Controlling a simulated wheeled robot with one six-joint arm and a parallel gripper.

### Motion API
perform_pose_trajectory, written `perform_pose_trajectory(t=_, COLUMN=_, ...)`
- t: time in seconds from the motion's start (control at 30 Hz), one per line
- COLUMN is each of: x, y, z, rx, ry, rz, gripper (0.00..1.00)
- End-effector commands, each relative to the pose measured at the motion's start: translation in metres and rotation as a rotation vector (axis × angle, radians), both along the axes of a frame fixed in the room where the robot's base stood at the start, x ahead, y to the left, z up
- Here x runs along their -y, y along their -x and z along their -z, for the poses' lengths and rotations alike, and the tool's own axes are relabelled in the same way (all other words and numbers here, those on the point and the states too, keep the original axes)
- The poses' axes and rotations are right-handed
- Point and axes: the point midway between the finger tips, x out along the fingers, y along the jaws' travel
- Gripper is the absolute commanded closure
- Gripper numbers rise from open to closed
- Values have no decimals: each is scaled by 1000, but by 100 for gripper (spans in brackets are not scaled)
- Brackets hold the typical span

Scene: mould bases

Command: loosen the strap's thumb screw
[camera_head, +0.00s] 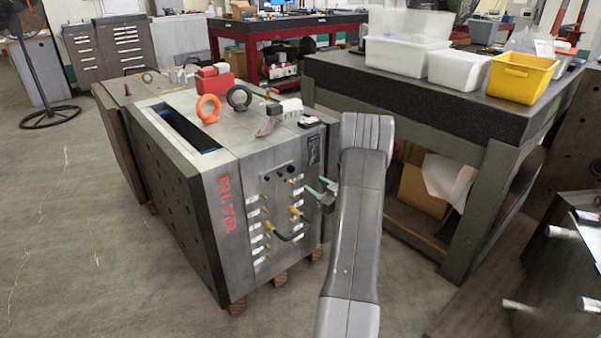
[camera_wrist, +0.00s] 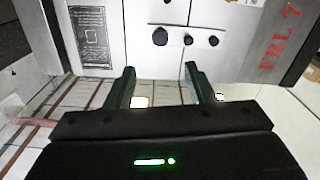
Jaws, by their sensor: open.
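Black round knobs sit in a row on the grey face of the mould base (camera_head: 240,185), near its upper part. In the wrist view the largest black knob (camera_wrist: 160,36) stands beyond the fingertips, with two smaller ones to its right. I cannot clearly make out the strap's outline or tell which knob is its thumb screw. My gripper (camera_head: 313,184) has two green fingers pointing at this face, to the right of the knobs. In the wrist view my gripper (camera_wrist: 160,70) is open, with nothing between the fingers, apart from the knobs.
Brass fittings (camera_head: 265,212) and a dark hose loop (camera_head: 292,236) lie low on the same face. An orange eyebolt (camera_head: 208,110) and a dark one (camera_head: 239,98) stand on top. A workbench (camera_head: 430,95) with a yellow bin (camera_head: 520,78) stands close on the right.

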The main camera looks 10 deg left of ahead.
Motion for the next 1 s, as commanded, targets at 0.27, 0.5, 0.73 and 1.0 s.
perform_pose_trajectory(t=0.27, x=-48, y=-36, z=1, rx=1, ry=0, rz=-2, gripper=51)
perform_pose_trajectory(t=0.5, x=-81, y=-62, z=0, rx=1, ry=0, rz=-1, gripper=51)
perform_pose_trajectory(t=0.73, x=-94, y=-72, z=0, rx=-1, ry=0, rz=0, gripper=51)
perform_pose_trajectory(t=1.0, x=-95, y=-73, z=0, rx=-1, ry=0, rz=1, gripper=51)
